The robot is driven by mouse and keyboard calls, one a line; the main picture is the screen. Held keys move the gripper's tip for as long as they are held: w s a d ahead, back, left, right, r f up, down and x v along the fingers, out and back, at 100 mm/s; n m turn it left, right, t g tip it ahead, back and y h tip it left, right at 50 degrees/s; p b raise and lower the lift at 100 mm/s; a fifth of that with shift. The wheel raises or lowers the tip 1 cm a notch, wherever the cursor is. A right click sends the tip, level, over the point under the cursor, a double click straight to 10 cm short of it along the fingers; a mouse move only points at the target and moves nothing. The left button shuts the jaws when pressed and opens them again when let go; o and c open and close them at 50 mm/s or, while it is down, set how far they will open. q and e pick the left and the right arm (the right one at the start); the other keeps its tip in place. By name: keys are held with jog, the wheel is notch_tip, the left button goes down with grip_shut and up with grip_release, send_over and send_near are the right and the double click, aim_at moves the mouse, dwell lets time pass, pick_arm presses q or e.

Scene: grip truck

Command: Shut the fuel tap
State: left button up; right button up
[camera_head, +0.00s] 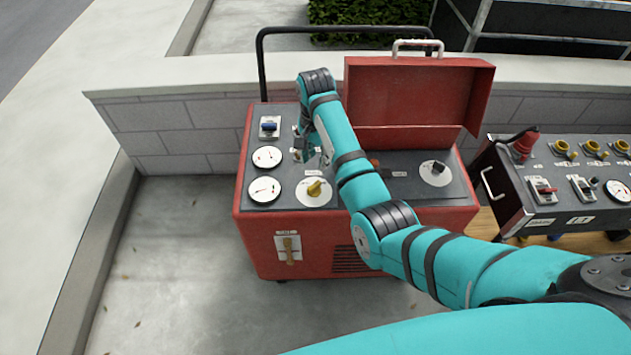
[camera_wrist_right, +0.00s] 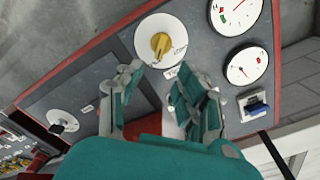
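The red generator (camera_head: 256,225) has a grey top panel. A brass lever (camera_head: 288,248) sits upright on a white plate on its front face; the label above is too small to read. On the panel, a yellow knob (camera_head: 315,188) sits on a white dial, also in the right wrist view (camera_wrist_right: 160,44). I cannot tell from the labels which is the fuel tap. My right gripper (camera_head: 311,152) is above the panel, partly hidden by its own arm. In the wrist view its fingers (camera_wrist_right: 163,88) are apart and empty, pointing towards the yellow knob without holding it. My left gripper is not in view.
Two gauges (camera_head: 266,157) and a blue switch (camera_head: 269,126) are left of my gripper. A black knob (camera_head: 436,169) is on the right, before the raised red lid (camera_head: 415,95). A black handle frame stands behind. Another control box (camera_head: 560,190) is at right. Floor at front left is clear.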

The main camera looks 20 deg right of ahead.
aim_at(316, 184)
notch_tip(316, 184, down, 10)
jog(key=shift+f+b, duration=0.25)
jog(key=shift+b, duration=0.1)
grip_shut()
